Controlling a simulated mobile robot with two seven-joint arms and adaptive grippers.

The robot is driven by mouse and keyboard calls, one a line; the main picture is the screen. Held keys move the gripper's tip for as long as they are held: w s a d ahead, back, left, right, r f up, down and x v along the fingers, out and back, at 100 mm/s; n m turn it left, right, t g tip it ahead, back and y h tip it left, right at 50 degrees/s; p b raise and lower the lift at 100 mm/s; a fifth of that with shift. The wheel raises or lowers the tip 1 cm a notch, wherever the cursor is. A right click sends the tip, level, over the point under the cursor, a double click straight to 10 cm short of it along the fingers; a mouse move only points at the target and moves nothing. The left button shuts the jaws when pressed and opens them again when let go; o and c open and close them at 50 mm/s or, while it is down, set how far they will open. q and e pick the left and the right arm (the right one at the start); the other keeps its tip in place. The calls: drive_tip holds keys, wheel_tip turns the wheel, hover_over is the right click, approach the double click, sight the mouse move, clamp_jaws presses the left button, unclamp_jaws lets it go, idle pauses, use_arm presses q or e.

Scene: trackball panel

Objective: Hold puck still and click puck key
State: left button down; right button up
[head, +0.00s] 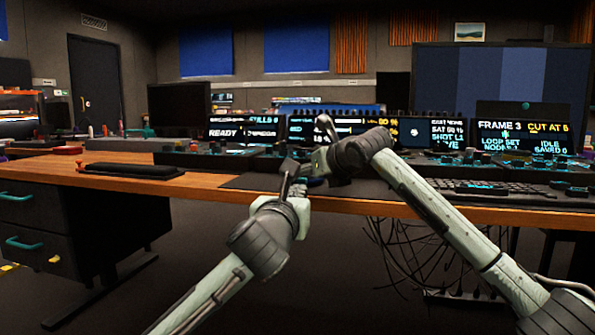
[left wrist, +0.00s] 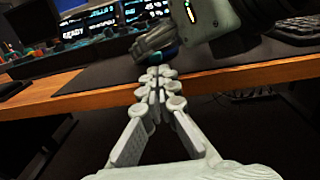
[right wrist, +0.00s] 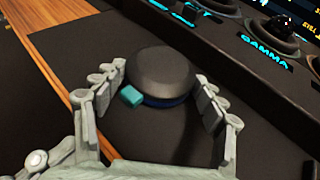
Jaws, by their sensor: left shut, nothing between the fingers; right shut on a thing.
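The puck (right wrist: 162,72) is a dark round knob with a blue lower band, on the black desk mat. Its teal key (right wrist: 131,97) sticks out at its lower left in the right wrist view. My right gripper (right wrist: 152,90) is closed around the puck, one finger at each side, with the key between them. My left gripper (left wrist: 158,75) is shut and empty, its tips at the desk's front edge close to the right gripper. In the head view the left gripper (head: 292,178) is just in front of the right gripper, and the puck is mostly hidden.
The console (right wrist: 265,50) with labelled knobs stands behind the mat. A keyboard (head: 490,190) lies to the right, and a black pad (head: 132,170) lies to the left. The wooden desk edge (head: 430,207) runs in front. Cables (head: 410,255) hang below.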

use_arm(q)
drive_tip(key=s, duration=1)
use_arm(e)
drive_tip(key=shift+w+d, duration=0.1)
drive_tip(key=shift+d, duration=0.05)
use_arm(q)
drive_tip(key=s+d+r+n+h, duration=0.5)
drive_tip(key=s+n+h, duration=0.1)
drive_tip(key=h, duration=0.4)
drive_tip(key=s+a+r+n+h, duration=0.4)
drive_tip(key=s+r+n+h, duration=0.1)
drive_tip(key=s, duration=0.4)
drive_tip(key=shift+a+n+t+h, duration=0.3)
drive_tip(key=shift+n+h, duration=0.5)
drive_tip(key=shift+h, duration=0.4)
drive_tip(key=shift+d, duration=0.1)
use_arm(e)
drive_tip(key=o, duration=1.1)
